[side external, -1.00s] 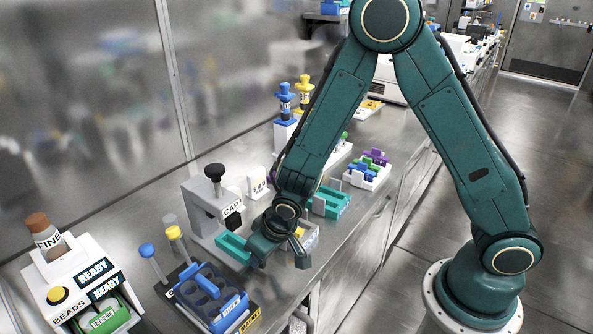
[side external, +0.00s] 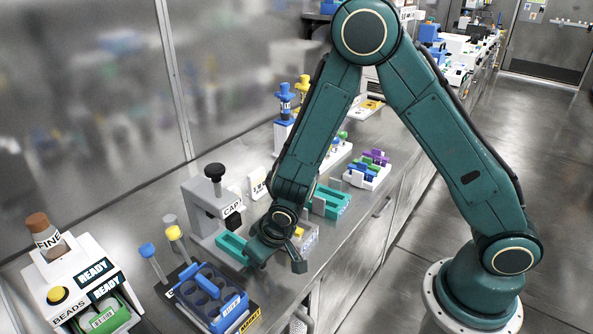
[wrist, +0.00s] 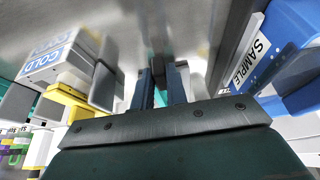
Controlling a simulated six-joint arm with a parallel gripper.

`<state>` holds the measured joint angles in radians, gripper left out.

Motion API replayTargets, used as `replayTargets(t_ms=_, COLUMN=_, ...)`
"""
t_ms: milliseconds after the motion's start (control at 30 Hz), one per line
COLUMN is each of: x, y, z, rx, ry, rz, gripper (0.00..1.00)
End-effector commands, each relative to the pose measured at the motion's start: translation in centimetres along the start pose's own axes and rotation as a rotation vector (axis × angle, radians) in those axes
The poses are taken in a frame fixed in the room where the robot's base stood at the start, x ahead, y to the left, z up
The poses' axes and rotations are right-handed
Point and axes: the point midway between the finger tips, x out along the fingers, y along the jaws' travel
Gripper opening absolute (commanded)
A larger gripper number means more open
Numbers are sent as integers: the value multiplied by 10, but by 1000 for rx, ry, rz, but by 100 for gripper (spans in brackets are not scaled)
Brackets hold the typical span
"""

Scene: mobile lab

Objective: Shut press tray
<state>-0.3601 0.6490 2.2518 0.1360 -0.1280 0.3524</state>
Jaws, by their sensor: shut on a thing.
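The press (side external: 208,205) is a grey stand with a black knob on top and a CAP label, at the middle left in the side view. Its teal press tray (side external: 232,246) sticks out at its base toward the bench's front. My gripper (side external: 262,264) is low at the outer end of this tray and hides that end. In the wrist view, my gripper's two dark fingers (wrist: 161,88) stand close together with a narrow gap. It is shut on the press tray's end, though the contact itself is hard to make out.
A blue rack (side external: 215,300) labelled SAMPLE stands close at the front left. The white BEADS unit (side external: 75,285) is farther left. A white box labelled COLD (wrist: 50,58) and another teal holder (side external: 330,202) lie on the other side. The bench's front edge is near.

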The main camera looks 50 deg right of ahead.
Motion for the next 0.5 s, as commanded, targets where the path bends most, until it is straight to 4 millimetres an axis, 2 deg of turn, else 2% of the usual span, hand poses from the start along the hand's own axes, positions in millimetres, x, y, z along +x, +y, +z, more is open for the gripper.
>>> replayTargets(t_ms=167, x=1, y=0, z=-4, rx=1, ry=0, rz=1, gripper=0)
replayTargets(t_ms=500, x=12, y=0, z=-31, rx=1, ry=0, rz=0, gripper=0)
